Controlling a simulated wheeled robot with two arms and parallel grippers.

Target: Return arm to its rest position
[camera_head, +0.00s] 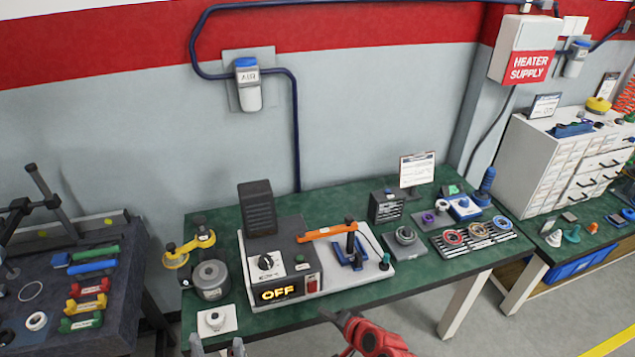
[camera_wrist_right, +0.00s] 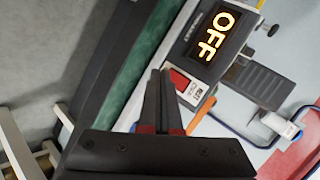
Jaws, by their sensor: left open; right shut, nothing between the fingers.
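My right gripper (camera_head: 333,318) reaches in from the bottom edge of the head view on a red arm (camera_head: 378,340). It is shut and empty, in front of the table's front edge. In the right wrist view its closed fingers (camera_wrist_right: 160,98) point toward the tester and overlap the area beside the red switch (camera_wrist_right: 180,80); I cannot tell whether they touch it. The tester (camera_head: 270,262) has a lit display reading OFF (camera_head: 279,292), also seen in the wrist view (camera_wrist_right: 216,37). My left gripper (camera_head: 217,347) is open at the bottom edge, its two grey fingertips apart, below a white pad.
The green table (camera_head: 345,305) holds a yellow-handled device (camera_head: 190,248), a grey cylinder (camera_head: 211,279), a white pad with a ring (camera_head: 217,321), and a rack of coloured rings (camera_head: 470,240). A dark bench (camera_head: 110,335) stands left. Grey floor lies front right.

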